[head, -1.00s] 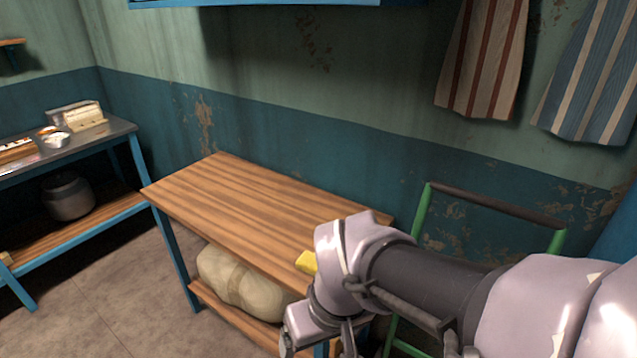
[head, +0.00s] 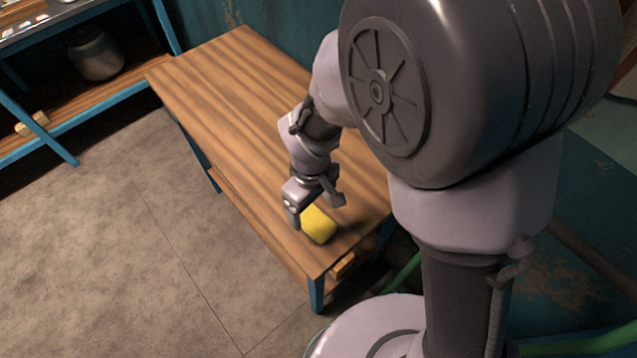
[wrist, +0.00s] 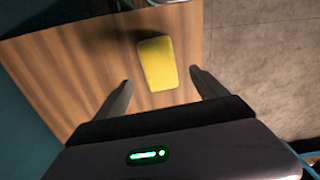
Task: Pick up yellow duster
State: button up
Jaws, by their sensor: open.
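The yellow duster (head: 318,224) lies flat on the wooden table (head: 225,100), near its front right end. It is a small rounded block. My gripper (head: 311,208) is over the table just behind the duster, pointing down. In the wrist view the duster (wrist: 157,63) lies ahead of my two open fingers (wrist: 160,88), roughly centred between their lines. The fingers do not touch it, and nothing is held. How high the fingertips are above the table I cannot tell.
A blue-framed shelf (head: 110,75) with a dark pot (head: 95,53) stands at the upper left. Bare floor (head: 120,240) lies in front of the table. The rest of the tabletop is clear.

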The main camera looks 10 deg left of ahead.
aim_at(314, 220)
jog(key=f+b, duration=0.1)
jog(key=f, duration=0.2)
jog(key=f+b, duration=0.2)
jog(key=f, duration=0.1)
jog(key=shift+s+d+f, duration=0.15)
jog(key=shift+d+f, duration=0.05)
jog(key=shift+f, duration=0.15)
jog(key=shift+r, duration=0.15)
jog(key=shift+c, duration=0.6)
jog(key=c, duration=1.4)
jog(key=shift+o, duration=0.2)
jog(key=shift+r+p, duration=0.5)
jog(key=shift+r, duration=0.05)
notch_tip(314, 220, up, 3)
jog(key=shift+f+p, duration=0.2)
jog(key=shift+p, duration=0.5)
jog(key=s+r+b, duration=0.1)
jog(key=s+b, duration=0.2)
jog(key=s, duration=1.3)
jog(key=shift+a+r+b, duration=0.15)
jog(key=shift+a+b, duration=0.25)
